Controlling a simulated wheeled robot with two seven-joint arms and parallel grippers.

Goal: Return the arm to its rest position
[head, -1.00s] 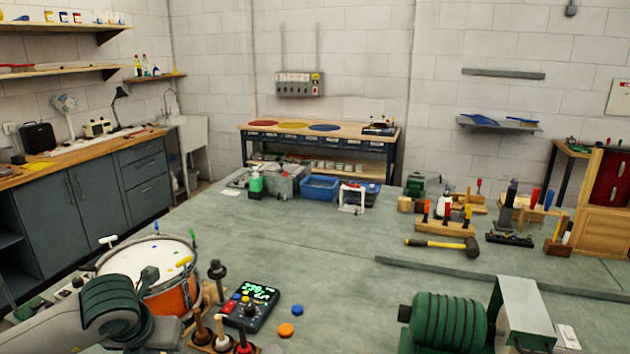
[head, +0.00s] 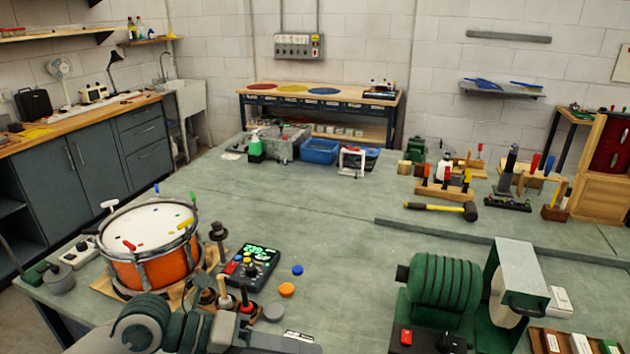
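Part of my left arm shows at the bottom left of the head view, a grey ribbed joint and links in front of the drum. Its gripper fingers do not show. My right arm and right gripper are not in view. The drum (head: 150,269), with an orange shell and a white head, stands upright at the left of the bench (head: 340,230). Small coloured pieces lie on its head. My arm hides part of the bench in front of it.
A black control box (head: 250,268) and coloured discs (head: 287,290) lie right of the drum. A green ribbed machine (head: 445,285) stands front right. The middle of the bench is clear.

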